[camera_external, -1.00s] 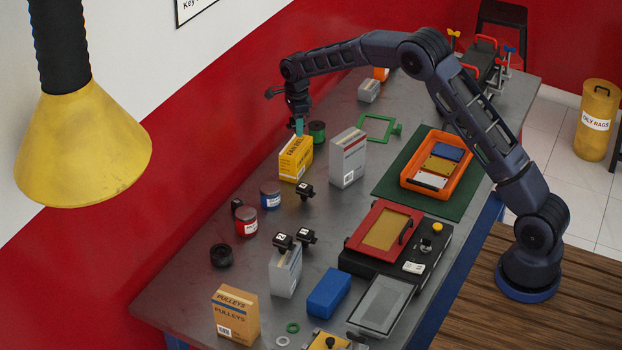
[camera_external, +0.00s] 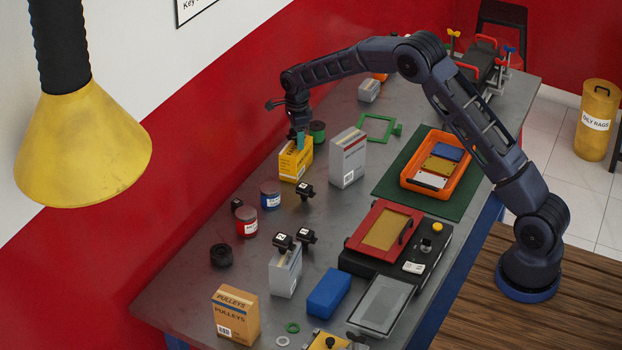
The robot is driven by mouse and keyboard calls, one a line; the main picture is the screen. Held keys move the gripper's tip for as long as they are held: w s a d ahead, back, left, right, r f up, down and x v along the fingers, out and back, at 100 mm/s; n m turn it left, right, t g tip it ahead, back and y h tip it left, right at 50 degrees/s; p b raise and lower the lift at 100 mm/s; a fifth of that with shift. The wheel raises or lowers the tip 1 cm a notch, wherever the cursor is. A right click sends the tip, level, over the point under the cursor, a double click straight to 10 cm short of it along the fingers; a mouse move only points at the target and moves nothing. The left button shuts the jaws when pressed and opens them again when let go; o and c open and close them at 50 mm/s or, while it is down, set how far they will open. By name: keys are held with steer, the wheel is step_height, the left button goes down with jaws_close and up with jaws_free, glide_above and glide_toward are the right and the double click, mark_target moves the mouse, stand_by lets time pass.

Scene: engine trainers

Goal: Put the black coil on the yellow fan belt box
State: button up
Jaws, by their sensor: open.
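The black coil (camera_external: 221,255), a round dark roll, lies on the metal bench at the left, apart from my gripper. The yellow fan belt box (camera_external: 294,163) stands upright near the back wall side of the bench. My gripper (camera_external: 300,142) points down over the top of this box, with its teal fingertips overlapping the box's upper edge in the picture. It is open, and I see nothing held in it. Whether the fingers touch the box I cannot tell.
A green spool (camera_external: 317,130) stands just behind the yellow box, and a grey-white box (camera_external: 348,157) to its right. Bench around the coil is clear.

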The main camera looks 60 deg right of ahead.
step_height(320, 180, up, 12)
steer(key=s+a+r+n+t, duration=0.1)
steer(key=s+a+r+n, duration=0.2)
steer(key=s+r, duration=0.45)
steer(key=s+a+r+n, duration=0.35)
steer(key=s+r, duration=0.25)
steer(key=r, duration=0.2)
steer(key=s+a+r+n+t, duration=0.1)
steer(key=s+a+r+n, duration=0.25)
steer(key=s, duration=0.45)
steer(key=s+a+r+n, duration=0.2)
steer(key=s+r+n, duration=0.15)
steer(key=s, duration=0.35)
steer(key=s+a+f+n+t, duration=0.1)
steer(key=s+n, duration=0.5)
steer(key=s, duration=0.9)
steer(key=s+a+f+n+t, duration=0.1)
steer(key=s+a+f+n, duration=0.3)
steer(key=s, duration=1.2)
steer(key=a+n, duration=0.1)
steer(key=n, duration=0.2)
steer(key=shift+a+f+t, duration=0.2)
steer(key=shift+f+t, duration=0.1)
steer(key=shift+f, duration=0.05)
